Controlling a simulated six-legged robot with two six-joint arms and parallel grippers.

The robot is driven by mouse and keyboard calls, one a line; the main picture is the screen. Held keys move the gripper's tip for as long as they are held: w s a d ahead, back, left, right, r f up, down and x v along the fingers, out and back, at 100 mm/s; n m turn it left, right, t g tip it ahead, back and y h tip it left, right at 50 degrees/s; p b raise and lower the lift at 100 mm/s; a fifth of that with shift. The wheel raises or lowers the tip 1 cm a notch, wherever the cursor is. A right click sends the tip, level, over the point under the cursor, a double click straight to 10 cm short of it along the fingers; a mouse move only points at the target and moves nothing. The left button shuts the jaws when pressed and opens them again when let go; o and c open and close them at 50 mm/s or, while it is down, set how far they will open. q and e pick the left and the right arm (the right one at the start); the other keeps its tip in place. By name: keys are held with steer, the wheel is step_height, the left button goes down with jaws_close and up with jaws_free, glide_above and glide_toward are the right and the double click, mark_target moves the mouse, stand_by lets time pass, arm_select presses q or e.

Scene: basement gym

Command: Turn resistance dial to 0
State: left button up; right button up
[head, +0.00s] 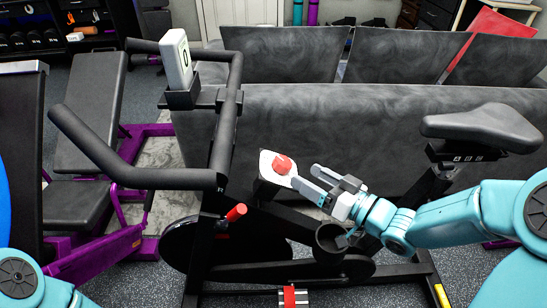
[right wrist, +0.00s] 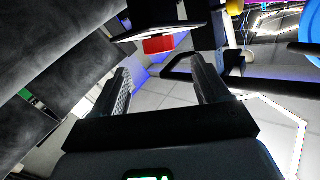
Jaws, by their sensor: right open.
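The resistance dial (head: 282,164) is a red knob on a white plate on the frame of a black exercise bike. The dial also shows in the right wrist view (right wrist: 158,45), ahead of and between the two fingers. My right gripper (head: 305,175) is open and empty, just to the right of the dial, with its fingertips pointing at it. In the right wrist view the fingers (right wrist: 160,72) stand apart, with a gap between them and the knob. A white display (head: 177,62) on the handlebar reads 0. My left gripper is out of view; only part of that arm shows at bottom left.
The bike's handlebar (head: 140,170) curves out to the left of the dial. A red lever (head: 236,212) sticks out below it. The black saddle (head: 484,128) is at the right. A grey sofa (head: 340,115) stands behind the bike, and a purple-framed bench (head: 90,115) at the left.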

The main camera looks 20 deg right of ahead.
mark_target(277, 158)
steer(key=b+x, duration=0.1)
steer(key=x, duration=0.9)
steer(key=shift+w+a, duration=0.15)
steer(key=c, duration=0.9)
